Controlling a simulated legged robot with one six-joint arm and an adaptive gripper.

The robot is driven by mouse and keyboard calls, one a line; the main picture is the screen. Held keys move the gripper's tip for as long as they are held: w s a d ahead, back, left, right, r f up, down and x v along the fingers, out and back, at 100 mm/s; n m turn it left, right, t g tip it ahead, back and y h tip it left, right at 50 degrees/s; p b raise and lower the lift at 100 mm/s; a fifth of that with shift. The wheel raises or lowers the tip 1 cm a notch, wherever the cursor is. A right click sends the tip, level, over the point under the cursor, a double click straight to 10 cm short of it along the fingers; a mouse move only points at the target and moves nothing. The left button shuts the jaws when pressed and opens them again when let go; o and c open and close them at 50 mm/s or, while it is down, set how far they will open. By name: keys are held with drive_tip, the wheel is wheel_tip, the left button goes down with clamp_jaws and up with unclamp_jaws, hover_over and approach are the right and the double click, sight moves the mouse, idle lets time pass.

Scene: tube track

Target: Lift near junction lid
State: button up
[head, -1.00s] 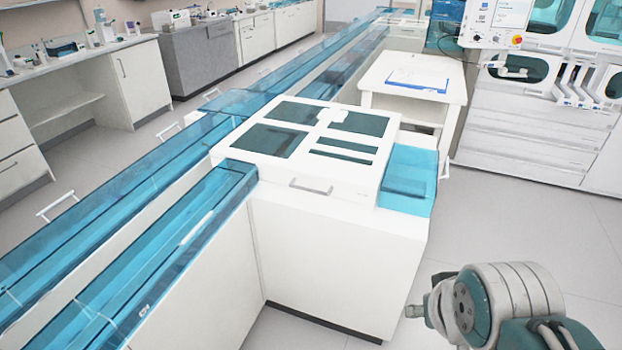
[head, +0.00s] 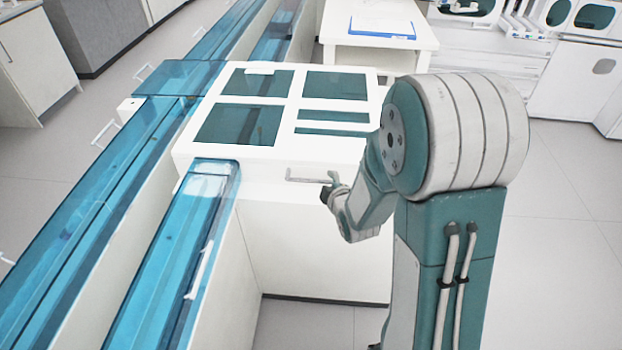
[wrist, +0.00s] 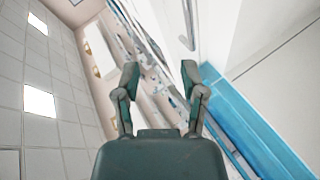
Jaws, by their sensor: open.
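The near junction lid (head: 287,123) is a white panel with several dark teal windows, lying flat and shut on the white junction cabinet. Its grey bar handle (head: 305,179) sticks out at the front edge. My gripper (head: 328,190) is at the right end of this handle in the head view; whether they touch cannot be told. In the wrist view my gripper (wrist: 160,70) has its two fingers spread with nothing between them. A pale bar that looks like the handle (wrist: 188,25) shows beyond the right fingertip. My arm hides the lid's right part.
Blue-covered tube tracks (head: 95,205) run along the left, and a shorter blue cover (head: 185,250) meets the cabinet's front left. A white table (head: 378,45) with a blue-edged clipboard stands behind. Grey floor is open at the right.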

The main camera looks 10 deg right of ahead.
sight(314, 181)
wheel_tip(314, 181, down, 7)
drive_tip(key=n+t+y, duration=0.1)
drive_tip(key=n+t, duration=0.1)
drive_tip(key=n, duration=0.2)
drive_tip(key=x, duration=0.9)
drive_tip(key=shift+w+a, duration=0.3)
drive_tip(key=shift+w, duration=0.1)
drive_tip(key=shift+w+a, duration=0.1)
drive_tip(key=shift+w, duration=0.2)
clamp_jaws()
